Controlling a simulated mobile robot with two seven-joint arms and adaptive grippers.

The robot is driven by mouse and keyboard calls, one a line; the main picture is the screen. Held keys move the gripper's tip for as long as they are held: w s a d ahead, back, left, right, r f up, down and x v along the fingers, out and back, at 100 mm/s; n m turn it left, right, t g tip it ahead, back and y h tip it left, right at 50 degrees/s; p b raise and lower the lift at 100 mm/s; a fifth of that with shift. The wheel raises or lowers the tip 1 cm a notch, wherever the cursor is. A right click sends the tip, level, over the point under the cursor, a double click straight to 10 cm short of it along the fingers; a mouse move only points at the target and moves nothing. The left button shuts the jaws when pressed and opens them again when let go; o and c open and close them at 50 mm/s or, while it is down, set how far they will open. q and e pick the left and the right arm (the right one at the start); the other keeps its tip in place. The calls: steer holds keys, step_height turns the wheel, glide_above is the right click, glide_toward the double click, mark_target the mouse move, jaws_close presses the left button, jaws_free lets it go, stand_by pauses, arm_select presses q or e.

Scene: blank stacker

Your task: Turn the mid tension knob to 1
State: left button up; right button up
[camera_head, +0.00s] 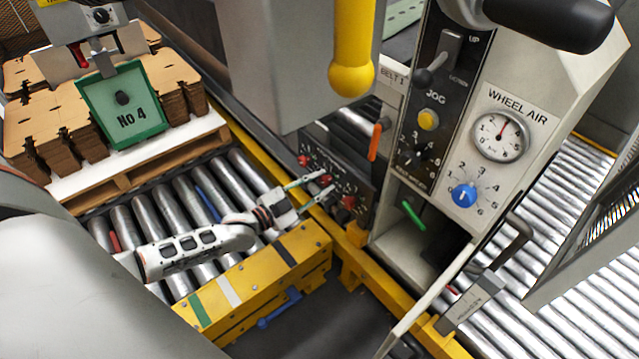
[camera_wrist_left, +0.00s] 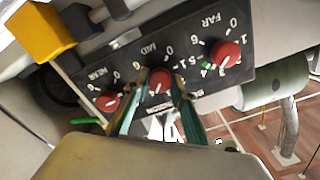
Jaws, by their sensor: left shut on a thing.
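The tension panel (camera_wrist_left: 195,52) is dark, with three red knobs in a row, and appears tilted in the left wrist view. The mid knob (camera_wrist_left: 159,80) is the middle one, between the far knob (camera_wrist_left: 225,53) and the near knob (camera_wrist_left: 107,100). My left gripper (camera_wrist_left: 158,85) has its two greenish fingers closed around the sides of the mid knob. In the head view my left gripper (camera_head: 325,187) reaches the panel from the left, over the rollers. The fingers cover part of the mid dial, and I cannot read its pointer. My right gripper is not in view.
A yellow beam (camera_head: 262,277) lies below my left arm. The grey control box (camera_head: 455,240) with a blue knob (camera_head: 464,195) and an orange lever (camera_head: 376,140) stand right of the panel. A yellow-ended post (camera_head: 352,78) hangs above. Cardboard stacks (camera_head: 45,125) stand at the left.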

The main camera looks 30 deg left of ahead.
arm_select(q)
steer(key=n+p, duration=0.1)
steer(key=n, duration=0.4)
steer(key=shift+r+n, duration=0.1)
steer(key=shift+n, duration=0.3)
steer(key=n, duration=0.3)
steer(key=shift+n, duration=0.4)
steer(key=n, duration=0.3)
steer(key=shift+a+n, duration=0.1)
steer(key=shift+n, duration=0.2)
steer(key=n, duration=0.3)
steer(key=shift+f+n, duration=0.2)
steer(key=shift+n, duration=0.1)
steer(key=n, duration=0.3)
steer(key=shift+n+b, duration=0.3)
steer(key=n, duration=0.4)
steer(key=shift+f+b, duration=0.1)
steer(key=shift+b, duration=0.3)
steer(key=shift+n, duration=1.2)
